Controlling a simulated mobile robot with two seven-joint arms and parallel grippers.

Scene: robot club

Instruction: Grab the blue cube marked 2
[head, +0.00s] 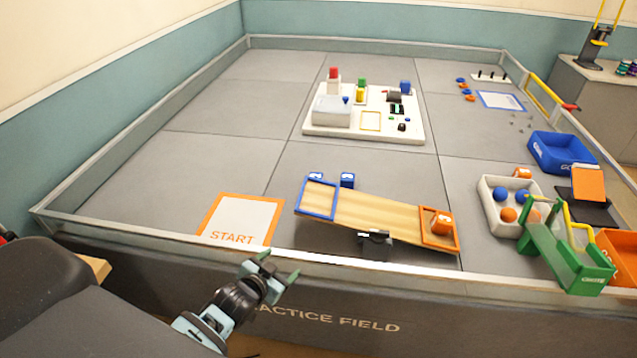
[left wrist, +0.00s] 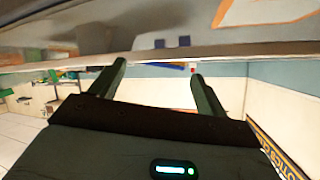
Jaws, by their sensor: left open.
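Two blue cubes with white marks are by the blue-framed end of a tilted wooden seesaw (head: 375,212). The left blue cube (head: 315,177) is partly hidden behind the blue frame, and the right blue cube (head: 347,180) stands just behind the board. Their marks are too small to read, so I cannot tell which is 2. Two small blue blocks show blurred in the left wrist view (left wrist: 185,41). My left gripper (head: 281,266) is open and empty, outside the field's front wall, nearer me than the seesaw and apart from both cubes. My right gripper is not in view.
The field's front wall (head: 330,262) lies between my left gripper and the seesaw. A START mat (head: 245,215) is left of the seesaw. A grey tray (head: 490,210) of balls and a green ramp (head: 560,262) stand right.

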